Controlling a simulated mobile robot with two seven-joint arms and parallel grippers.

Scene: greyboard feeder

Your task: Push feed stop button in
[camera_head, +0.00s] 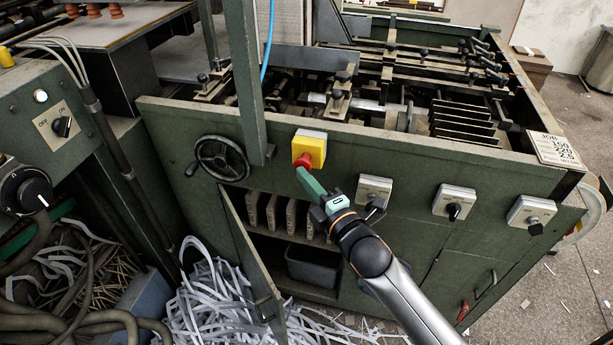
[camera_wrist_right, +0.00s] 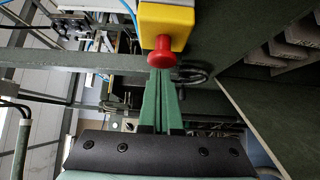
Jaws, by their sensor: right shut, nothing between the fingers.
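The feed stop button is a red mushroom head (camera_head: 303,161) on a yellow box (camera_head: 310,144) fixed to the front of the green machine. In the right wrist view the red button (camera_wrist_right: 162,53) stands out from the yellow box (camera_wrist_right: 166,22). My right gripper (camera_head: 300,172) is shut and empty, its green fingers pointing at the button. Its fingertips (camera_wrist_right: 161,70) are at the button's edge in both views. I cannot tell whether they touch it. How far the button is pressed in is not clear. My left gripper is not in view.
A black handwheel (camera_head: 222,158) is left of the yellow box. Grey switch boxes (camera_head: 374,190) line the panel to the right. Below, a cabinet door (camera_head: 252,262) hangs open beside a heap of paper strips (camera_head: 215,305). A green upright (camera_head: 247,75) rises left of the button.

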